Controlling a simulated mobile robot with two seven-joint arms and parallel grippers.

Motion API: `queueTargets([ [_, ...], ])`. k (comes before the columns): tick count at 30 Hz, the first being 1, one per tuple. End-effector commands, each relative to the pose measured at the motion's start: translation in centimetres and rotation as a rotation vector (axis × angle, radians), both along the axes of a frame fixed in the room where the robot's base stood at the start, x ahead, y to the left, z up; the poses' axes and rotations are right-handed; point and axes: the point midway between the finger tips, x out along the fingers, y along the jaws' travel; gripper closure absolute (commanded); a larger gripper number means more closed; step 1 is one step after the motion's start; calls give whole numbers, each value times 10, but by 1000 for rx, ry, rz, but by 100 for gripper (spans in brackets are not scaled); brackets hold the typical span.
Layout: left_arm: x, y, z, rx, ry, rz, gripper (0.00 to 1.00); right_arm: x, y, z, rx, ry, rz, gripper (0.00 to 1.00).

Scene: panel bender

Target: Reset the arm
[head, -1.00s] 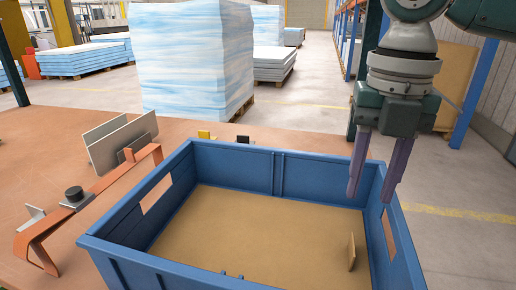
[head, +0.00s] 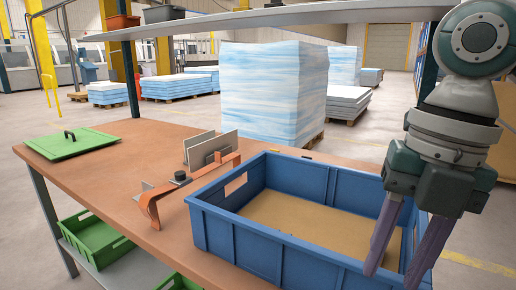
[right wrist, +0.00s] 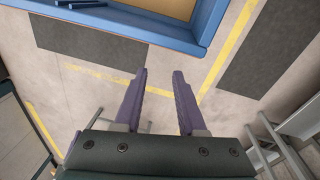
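My right gripper (head: 402,245) shows at the right of the head view, its two purple fingers pointing down and apart with nothing between them. It appears in front of the right part of the blue crate (head: 235,240). In the right wrist view the fingers (right wrist: 158,88) are spread over bare floor, and the crate's rim (right wrist: 130,32) lies beyond them at the top. My left gripper is not in either view.
The crate stands on a brown worktable (head: 100,170), beside an orange bracket (head: 190,190) and upright grey plates (head: 207,150). A green lid (head: 70,145) lies at the far left, below a shelf (head: 270,17). Green bins (head: 95,240) sit underneath. Wrapped stacks (head: 270,95) stand behind.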

Motion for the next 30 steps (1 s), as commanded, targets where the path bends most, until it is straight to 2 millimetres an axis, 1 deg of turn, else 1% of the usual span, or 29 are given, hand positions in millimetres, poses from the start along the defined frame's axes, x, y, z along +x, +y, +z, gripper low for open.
queueTargets([
  [1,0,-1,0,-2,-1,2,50,-5,6,-6,8,6,-15,60],
  [8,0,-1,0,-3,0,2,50,-27,6,-38,13,3,-284,60],
  [11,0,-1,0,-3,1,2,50,-39,4,-52,20,-3,-435,60],
  [14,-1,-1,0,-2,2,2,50,-54,0,-66,30,-13,-633,60],
  [16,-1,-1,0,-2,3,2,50,-67,-6,-76,39,-25,-810,60],
  [20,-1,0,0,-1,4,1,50,-96,-29,-89,58,-68,-1207,60],
  [21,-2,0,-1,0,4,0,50,-103,-38,-91,65,-89,-1324,60],
  [24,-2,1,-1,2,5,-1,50,-122,-59,-91,79,-141,-1577,60],
  [30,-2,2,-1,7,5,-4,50,-151,-99,-81,116,-262,-1953,60],
])
